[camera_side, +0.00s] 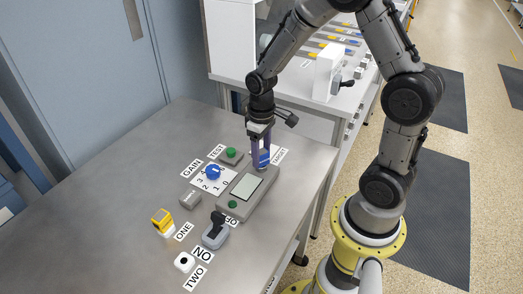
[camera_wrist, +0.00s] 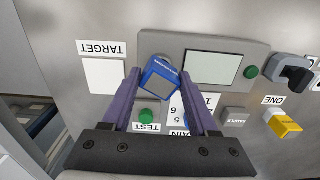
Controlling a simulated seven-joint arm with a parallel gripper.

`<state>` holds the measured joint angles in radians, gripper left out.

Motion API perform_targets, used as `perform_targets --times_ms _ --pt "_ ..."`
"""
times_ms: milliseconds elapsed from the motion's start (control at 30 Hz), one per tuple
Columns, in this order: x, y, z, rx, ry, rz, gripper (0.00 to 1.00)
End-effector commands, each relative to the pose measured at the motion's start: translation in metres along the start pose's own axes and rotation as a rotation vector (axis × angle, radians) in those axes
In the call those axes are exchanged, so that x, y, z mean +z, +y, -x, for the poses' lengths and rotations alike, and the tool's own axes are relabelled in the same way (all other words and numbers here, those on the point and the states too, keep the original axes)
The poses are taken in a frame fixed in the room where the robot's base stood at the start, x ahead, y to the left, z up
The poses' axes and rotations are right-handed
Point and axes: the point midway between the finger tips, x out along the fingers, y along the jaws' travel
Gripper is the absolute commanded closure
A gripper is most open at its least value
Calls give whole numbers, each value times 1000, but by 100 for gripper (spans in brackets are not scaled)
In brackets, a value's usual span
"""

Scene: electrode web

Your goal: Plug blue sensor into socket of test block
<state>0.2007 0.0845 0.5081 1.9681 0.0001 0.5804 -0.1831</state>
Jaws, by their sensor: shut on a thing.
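The blue sensor (camera_side: 262,160) is between the two purple fingers of my gripper (camera_side: 261,150). In the wrist view the blue sensor (camera_wrist: 160,76) shows as a tilted square with a grey face, and the fingertips of my gripper (camera_wrist: 160,84) close on its sides. It is over the end of a grey panel block (camera_side: 264,197) with a pale screen. A socket under the sensor is hidden. I cannot tell whether the sensor is seated or held just above. A smaller block with a green button (camera_side: 231,153) stands beside the TEST label (camera_side: 216,151).
A blue knob (camera_side: 212,171) on a numbered dial and a grey sample block (camera_side: 190,199) are near the panel. A white target square (camera_wrist: 104,75) lies beside the panel.

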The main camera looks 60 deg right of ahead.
Motion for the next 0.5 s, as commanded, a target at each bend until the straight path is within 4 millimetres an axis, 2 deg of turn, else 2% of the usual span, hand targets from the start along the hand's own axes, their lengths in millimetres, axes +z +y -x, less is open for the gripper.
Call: perform_targets --times_ms 33,200,500 --pt "0 0 0 0 0 0 37" --pt "0 0 0 0 0 0 6" --pt "0 0 0 0 1 0 5"
